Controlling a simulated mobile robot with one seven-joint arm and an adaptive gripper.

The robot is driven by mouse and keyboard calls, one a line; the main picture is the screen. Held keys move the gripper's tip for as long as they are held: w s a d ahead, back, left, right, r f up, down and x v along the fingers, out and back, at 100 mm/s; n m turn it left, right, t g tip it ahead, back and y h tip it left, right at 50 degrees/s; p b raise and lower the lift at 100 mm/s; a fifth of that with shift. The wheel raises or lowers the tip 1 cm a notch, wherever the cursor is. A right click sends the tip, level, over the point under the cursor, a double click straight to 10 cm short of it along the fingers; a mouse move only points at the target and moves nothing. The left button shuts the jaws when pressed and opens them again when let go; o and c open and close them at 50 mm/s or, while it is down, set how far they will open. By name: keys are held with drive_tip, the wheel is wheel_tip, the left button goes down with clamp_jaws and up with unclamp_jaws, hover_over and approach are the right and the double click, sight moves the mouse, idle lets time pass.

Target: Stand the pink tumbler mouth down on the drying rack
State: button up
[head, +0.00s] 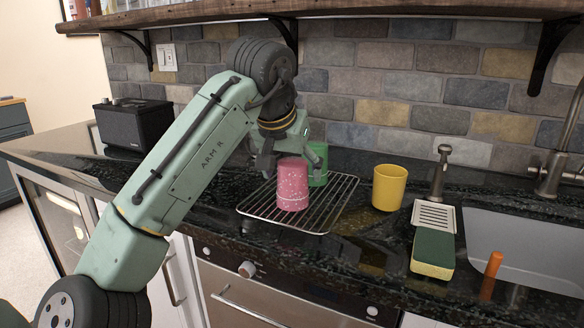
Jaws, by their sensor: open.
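The pink speckled tumbler (292,186) stands upright on the wire drying rack (334,210), near its middle. Its top face looks closed and flat, so its mouth appears to face down. My gripper (293,164) is open just above and behind the tumbler, with one finger to each side. The tumbler hides part of the gap between the fingers, and I see no clear contact. A green tumbler (318,172) stands behind and right of the pink one, partly hidden by it and by my gripper.
A yellow cup (389,188) stands mouth up right of the rack. Further right are a soap dispenser (439,172), a sponge (433,252), an orange object (493,264) and the sink (515,235). A black box (135,125) sits at the back left. A wooden shelf (350,8) hangs above.

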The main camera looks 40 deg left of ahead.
drive_tip(key=w+r+p+v, duration=0.1)
drive_tip(key=p+v, duration=0.5)
drive_tip(key=v, duration=1.3)
drive_tip(key=shift+a+r+p, duration=0.15)
drive_tip(key=shift+a+p, duration=0.05)
drive_tip(key=shift+p, duration=0.15)
